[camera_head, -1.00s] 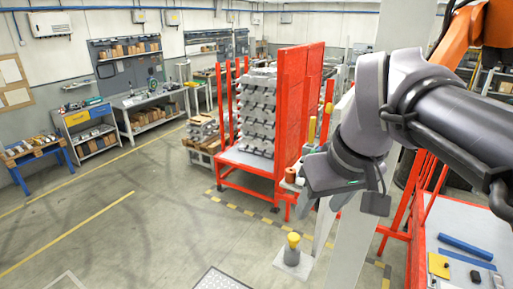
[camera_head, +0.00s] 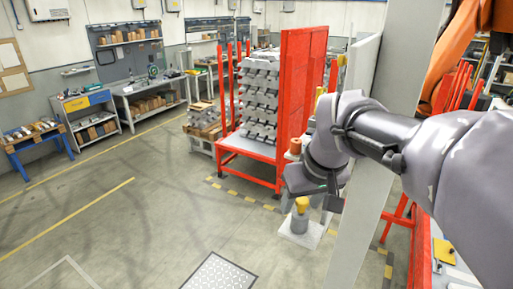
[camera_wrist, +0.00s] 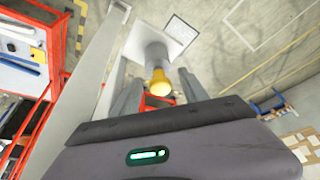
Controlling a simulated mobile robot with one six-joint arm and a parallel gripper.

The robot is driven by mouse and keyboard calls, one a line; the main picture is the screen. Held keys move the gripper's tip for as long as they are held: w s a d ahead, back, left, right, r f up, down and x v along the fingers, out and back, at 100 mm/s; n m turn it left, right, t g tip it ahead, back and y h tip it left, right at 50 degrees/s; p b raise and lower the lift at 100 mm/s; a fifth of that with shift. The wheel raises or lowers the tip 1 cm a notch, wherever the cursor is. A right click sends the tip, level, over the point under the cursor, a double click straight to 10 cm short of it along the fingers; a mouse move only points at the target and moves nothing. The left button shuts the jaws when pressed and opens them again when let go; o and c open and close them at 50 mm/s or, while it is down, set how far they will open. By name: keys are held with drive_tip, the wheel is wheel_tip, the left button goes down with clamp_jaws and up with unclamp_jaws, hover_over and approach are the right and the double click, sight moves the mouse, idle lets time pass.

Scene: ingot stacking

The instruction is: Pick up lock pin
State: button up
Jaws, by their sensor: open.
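The lock pin, as I take it, has a yellow head (camera_head: 302,204) and stands upright in a grey post on a pale base plate (camera_head: 298,232). In the wrist view the yellow head (camera_wrist: 159,82) shows on the grey post (camera_wrist: 149,42). My gripper (camera_wrist: 158,74) is open, with one finger on each side of the yellow head in that view. I cannot tell whether the fingers touch it or how far above it they are. In the head view my wrist hangs just above the pin, and the fingers are mostly hidden.
A red rack (camera_head: 254,149) with stacked grey ingots stands behind the pin. A tall pale panel (camera_head: 364,170) rises close to the right of my wrist. A metal floor plate (camera_head: 218,271) lies in front left. The floor (camera_head: 130,225) to the left is open.

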drive_tip(key=shift+s+r, duration=0.2)
drive_tip(key=shift+r, duration=0.05)
drive_tip(key=c, duration=0.7)
clamp_jaws()
